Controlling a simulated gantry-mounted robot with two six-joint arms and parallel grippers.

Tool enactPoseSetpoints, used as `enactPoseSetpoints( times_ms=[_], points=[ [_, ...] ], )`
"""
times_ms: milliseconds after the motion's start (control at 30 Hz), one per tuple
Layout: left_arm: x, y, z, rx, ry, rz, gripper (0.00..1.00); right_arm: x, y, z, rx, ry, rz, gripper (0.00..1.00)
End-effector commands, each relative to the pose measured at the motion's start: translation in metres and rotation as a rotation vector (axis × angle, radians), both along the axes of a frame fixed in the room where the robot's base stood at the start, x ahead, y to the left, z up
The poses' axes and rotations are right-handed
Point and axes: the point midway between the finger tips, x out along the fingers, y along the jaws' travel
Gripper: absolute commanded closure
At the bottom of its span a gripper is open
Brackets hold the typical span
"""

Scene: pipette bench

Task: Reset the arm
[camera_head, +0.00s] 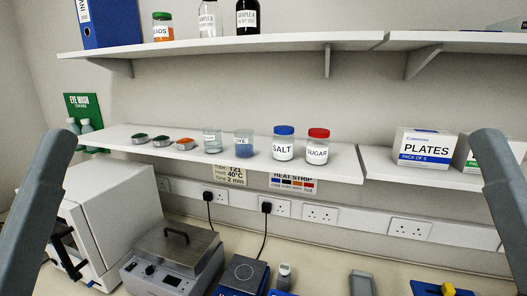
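Only grey links of my two arms show, one at the left edge and one at the right edge. Each rises from the lower part of the picture to a rounded end at about the lower shelf's height. Neither gripper is in view, so I cannot see whether they hold anything.
A white box-shaped machine (104,228) and a grey lidded device (172,262) stand on the bench at left. The lower shelf (345,162) bears small dishes, a beaker of blue liquid (243,144), a salt jar (283,144), a sugar jar (317,147) and a plates box (424,148).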

Motion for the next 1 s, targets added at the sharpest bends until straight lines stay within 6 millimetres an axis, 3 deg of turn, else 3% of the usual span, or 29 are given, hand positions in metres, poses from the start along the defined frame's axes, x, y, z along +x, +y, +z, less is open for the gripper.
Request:
enactPoseSetpoints(
  times_ms=[33,100,300,433,567,767,867,1000],
  points=[
    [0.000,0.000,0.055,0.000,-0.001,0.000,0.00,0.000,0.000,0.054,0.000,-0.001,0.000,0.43],
    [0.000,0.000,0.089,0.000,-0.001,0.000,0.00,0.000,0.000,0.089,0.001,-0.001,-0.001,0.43],
    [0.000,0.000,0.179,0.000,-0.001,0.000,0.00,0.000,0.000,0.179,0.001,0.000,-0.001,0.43],
    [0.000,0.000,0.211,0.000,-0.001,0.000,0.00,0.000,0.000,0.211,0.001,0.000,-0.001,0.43],
    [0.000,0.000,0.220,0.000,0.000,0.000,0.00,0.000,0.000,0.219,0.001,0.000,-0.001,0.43],
    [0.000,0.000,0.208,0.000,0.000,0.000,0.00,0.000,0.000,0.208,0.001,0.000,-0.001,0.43],
    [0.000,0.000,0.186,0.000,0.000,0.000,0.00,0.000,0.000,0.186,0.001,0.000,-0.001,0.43],
    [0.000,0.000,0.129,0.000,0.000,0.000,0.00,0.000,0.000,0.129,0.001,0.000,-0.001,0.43]
  ],
)
